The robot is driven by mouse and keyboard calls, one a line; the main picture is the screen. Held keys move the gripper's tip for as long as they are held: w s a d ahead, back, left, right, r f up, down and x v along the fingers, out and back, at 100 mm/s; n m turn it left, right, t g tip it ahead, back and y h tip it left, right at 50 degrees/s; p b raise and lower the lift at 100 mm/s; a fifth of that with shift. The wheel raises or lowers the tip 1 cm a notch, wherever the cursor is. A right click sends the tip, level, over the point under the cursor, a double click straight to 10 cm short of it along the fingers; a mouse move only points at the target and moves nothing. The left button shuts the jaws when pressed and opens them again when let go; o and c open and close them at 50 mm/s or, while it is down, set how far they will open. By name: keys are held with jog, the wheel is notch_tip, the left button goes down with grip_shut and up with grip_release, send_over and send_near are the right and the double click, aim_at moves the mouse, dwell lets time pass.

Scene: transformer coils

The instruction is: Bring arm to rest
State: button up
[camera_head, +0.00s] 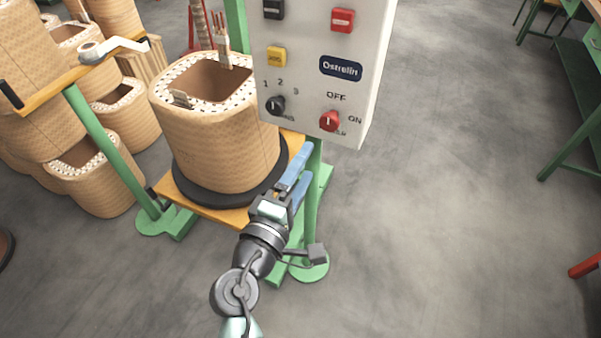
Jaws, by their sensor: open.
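My gripper (303,170) has two blue fingers, spread apart with nothing between them. It is at the lower middle of the head view, at the right side of a tan transformer coil (222,145) and below the control box. My arm comes up from the bottom edge, bent, with a dark grey wrist. Whether the fingers touch the stand or the coil cannot be told from this view. The coil stands upright on a black round base (205,196) on an orange platform (190,200).
A grey control box (310,95) with buttons and knobs hangs just above my gripper. Green posts (100,140) and feet stand around the platform. Several more coils (95,180) are at the left. A green table (580,110) is at the right. The floor (440,200) between is clear.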

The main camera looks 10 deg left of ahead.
jog(key=shift+s+a, duration=0.2)
jog(key=shift+s, duration=0.35)
jog(key=w+d+r+m+t+y, duration=0.15)
jog(key=r+m, duration=0.35)
jog(key=r, duration=0.8)
jog(key=d+r+m+t, duration=0.25)
jog(key=r+m, duration=0.35)
jog(key=r, duration=0.7)
jog(key=s+r+m+t+y, duration=0.25)
jog(key=s+r, duration=0.45)
jog(key=r, duration=0.4)
jog(key=s+r+m+t+y, duration=0.15)
jog(key=s+r+t, duration=0.25)
jog(key=s+r, duration=0.5)
jog(key=w+r+p, duration=0.3)
jog(key=r+p, duration=1)
jog(key=shift+r, duration=0.35)
